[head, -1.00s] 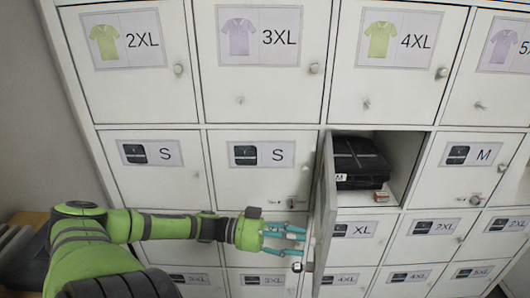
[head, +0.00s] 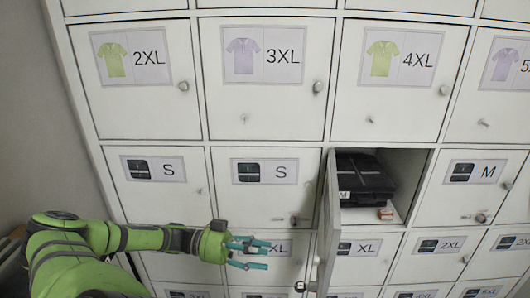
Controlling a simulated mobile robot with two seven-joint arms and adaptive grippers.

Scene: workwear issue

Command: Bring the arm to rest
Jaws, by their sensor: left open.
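My left arm comes in from the lower left, green with grey bands. Its gripper (head: 262,253) has teal fingers, open and empty, in front of the lower lockers and left of the open locker door (head: 327,222). A gap shows between the fingertips and the door. My right gripper is out of view.
The door swings out toward me. Closed white lockers with size labels, such as a 3XL door (head: 262,110), surround it.

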